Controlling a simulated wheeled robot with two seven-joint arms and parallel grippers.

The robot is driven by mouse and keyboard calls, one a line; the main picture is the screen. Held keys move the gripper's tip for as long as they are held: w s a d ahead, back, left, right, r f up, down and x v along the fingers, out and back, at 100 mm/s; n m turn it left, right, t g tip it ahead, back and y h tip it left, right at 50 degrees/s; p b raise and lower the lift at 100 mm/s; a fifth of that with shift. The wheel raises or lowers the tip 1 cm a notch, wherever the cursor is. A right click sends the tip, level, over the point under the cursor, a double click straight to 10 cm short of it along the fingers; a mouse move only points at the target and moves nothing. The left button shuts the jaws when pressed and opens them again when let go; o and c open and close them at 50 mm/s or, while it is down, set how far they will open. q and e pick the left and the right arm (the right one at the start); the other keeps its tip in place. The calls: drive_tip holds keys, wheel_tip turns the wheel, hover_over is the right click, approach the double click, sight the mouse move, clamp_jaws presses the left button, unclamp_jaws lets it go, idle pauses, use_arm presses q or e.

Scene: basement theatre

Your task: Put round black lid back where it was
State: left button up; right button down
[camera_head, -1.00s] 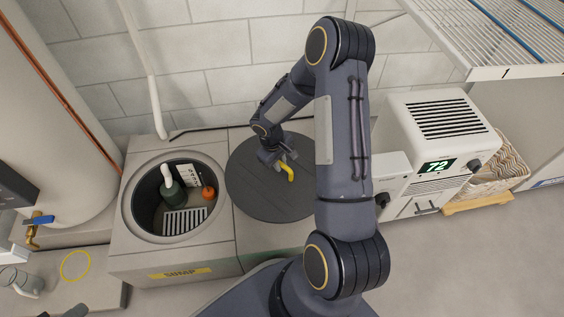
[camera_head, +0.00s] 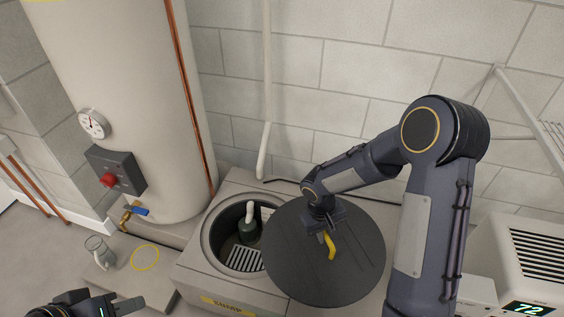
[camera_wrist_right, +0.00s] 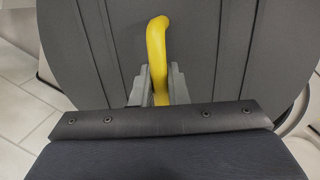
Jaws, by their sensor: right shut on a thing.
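The round black lid (camera_head: 300,260) has a yellow handle (camera_head: 330,246). My right gripper (camera_head: 325,226) is shut on that handle; the right wrist view also shows the yellow handle (camera_wrist_right: 157,50) between the fingers (camera_wrist_right: 160,88). The lid looks tilted and covers the right part of the round sump opening (camera_head: 222,232). A dark green pump (camera_head: 247,232) with a white pipe and a slotted grate (camera_head: 244,259) show inside the opening. My left gripper (camera_head: 128,305) is at the bottom left, partly cut off by the frame; its fingers are not clear.
A large tank (camera_head: 130,60) with a gauge (camera_head: 93,124) and a blue-handled tap (camera_head: 140,211) stands at the left. A white unit (camera_head: 525,255) stands at the right.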

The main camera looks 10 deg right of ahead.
drive_tip(key=w+a+r+m, duration=0.15)
drive_tip(key=w+r, duration=0.35)
drive_tip(key=r, duration=0.7)
wheel_tip(320, 180, up, 22)
drive_tip(key=s+p, duration=0.2)
drive_tip(key=p, duration=2.8)
drive_tip(key=shift+s+a+p, duration=0.2)
drive_tip(key=shift+a+p, duration=0.05)
drive_tip(key=shift+p, duration=0.05)
drive_tip(key=shift+f, duration=0.1)
